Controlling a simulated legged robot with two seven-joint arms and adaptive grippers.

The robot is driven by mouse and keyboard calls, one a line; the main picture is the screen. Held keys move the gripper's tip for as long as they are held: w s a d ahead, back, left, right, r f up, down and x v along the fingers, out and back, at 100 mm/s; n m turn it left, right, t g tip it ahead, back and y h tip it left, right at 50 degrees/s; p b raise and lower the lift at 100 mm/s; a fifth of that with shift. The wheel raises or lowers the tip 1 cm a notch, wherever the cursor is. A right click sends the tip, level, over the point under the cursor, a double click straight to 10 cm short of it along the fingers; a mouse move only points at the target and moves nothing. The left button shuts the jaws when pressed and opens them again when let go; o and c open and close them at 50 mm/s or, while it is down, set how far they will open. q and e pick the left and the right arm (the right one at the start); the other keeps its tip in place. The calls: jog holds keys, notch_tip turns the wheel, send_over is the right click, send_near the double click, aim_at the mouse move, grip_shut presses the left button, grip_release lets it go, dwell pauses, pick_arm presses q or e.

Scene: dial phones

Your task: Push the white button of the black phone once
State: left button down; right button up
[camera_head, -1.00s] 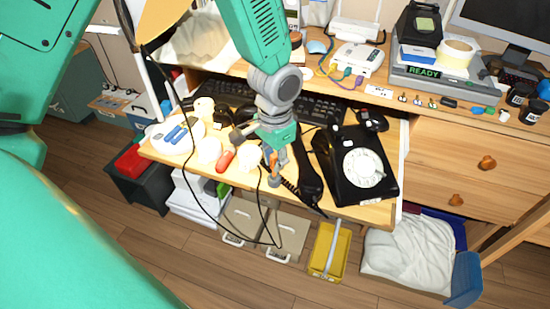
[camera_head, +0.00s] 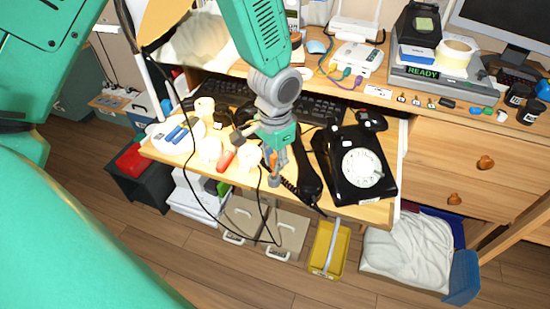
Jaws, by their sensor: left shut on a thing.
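The black phone (camera_head: 362,185) with a white rotary dial lies on the pulled-out wooden tray, at the right. Small white spots show on its upper part; I cannot tell for sure which is the white button (camera_head: 335,128). A black handset (camera_head: 308,178) lies off the phone, along its left side. My left gripper (camera_head: 258,159) is over the tray, left of the handset and apart from the phone body. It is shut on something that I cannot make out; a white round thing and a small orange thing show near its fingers. My right gripper is not in view.
A black keyboard (camera_head: 317,108) lies behind the gripper. A small black device (camera_head: 371,120) sits behind the phone.

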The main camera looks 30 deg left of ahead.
pick_arm(q)
jog(key=shift+f+b, duration=0.55)
jog(key=shift+f, duration=0.7)
jog(key=c, duration=1.4)
grip_release()
jog(key=shift+c, duration=0.2)
jog(key=shift+r, duration=0.55)
notch_tip(320, 180, up, 11)
jog(key=shift+f, duration=0.1)
